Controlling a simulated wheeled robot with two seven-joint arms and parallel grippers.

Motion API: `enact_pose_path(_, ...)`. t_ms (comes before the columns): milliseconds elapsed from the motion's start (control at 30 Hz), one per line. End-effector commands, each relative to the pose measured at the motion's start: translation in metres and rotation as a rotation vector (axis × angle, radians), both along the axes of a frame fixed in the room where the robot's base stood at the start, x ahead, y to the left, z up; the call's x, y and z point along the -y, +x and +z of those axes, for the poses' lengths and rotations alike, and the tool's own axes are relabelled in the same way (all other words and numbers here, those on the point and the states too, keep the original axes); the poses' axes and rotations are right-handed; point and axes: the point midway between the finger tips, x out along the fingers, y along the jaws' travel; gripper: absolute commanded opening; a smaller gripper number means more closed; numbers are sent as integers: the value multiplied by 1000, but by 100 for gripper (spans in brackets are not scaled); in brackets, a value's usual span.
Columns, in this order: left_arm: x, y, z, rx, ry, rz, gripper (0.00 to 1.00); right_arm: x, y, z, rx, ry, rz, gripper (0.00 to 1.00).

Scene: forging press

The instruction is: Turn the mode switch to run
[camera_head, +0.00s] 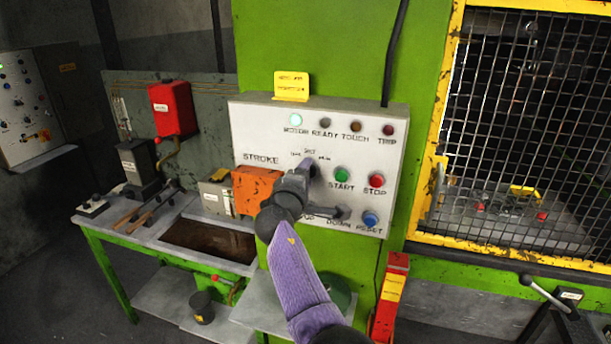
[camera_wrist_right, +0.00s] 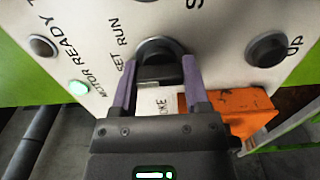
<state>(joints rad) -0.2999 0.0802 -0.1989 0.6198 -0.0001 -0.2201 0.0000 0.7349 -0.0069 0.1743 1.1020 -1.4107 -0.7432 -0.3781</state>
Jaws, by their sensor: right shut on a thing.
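The mode switch (camera_wrist_right: 158,48) is a dark round knob on the white control panel (camera_head: 262,125). In the wrist view it sits between the two purple fingers of my right gripper (camera_wrist_right: 160,66), with the RUN and SET labels to its left. My right gripper is shut on the switch, one finger on each side. In the head view the right gripper (camera_head: 308,170) reaches the panel just below the SET and RUN labels and covers the knob. I cannot tell which label the knob points to. My left gripper is not in view.
The green START button (camera_head: 341,174), red STOP button (camera_head: 377,181) and blue RESET button (camera_head: 370,219) are close to the right. The MOTOR lamp (camera_head: 295,119) glows above. An orange box (camera_head: 253,186) juts out at the left. A yellow-framed mesh guard (camera_head: 540,130) stands right.

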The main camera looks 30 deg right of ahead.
Motion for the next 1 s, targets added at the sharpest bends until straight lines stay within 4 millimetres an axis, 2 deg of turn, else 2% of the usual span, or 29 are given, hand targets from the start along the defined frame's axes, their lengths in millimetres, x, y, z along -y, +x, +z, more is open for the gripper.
enact_pose_path(267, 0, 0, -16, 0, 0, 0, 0, 0, 0, -4, 64, 56, 0, 0)
enact_pose_path(700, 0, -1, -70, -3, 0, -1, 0, 0, 0, -6, 337, 288, 0, 0)
enact_pose_path(1000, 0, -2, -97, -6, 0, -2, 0, 0, 0, -4, 495, 426, 0, 0)
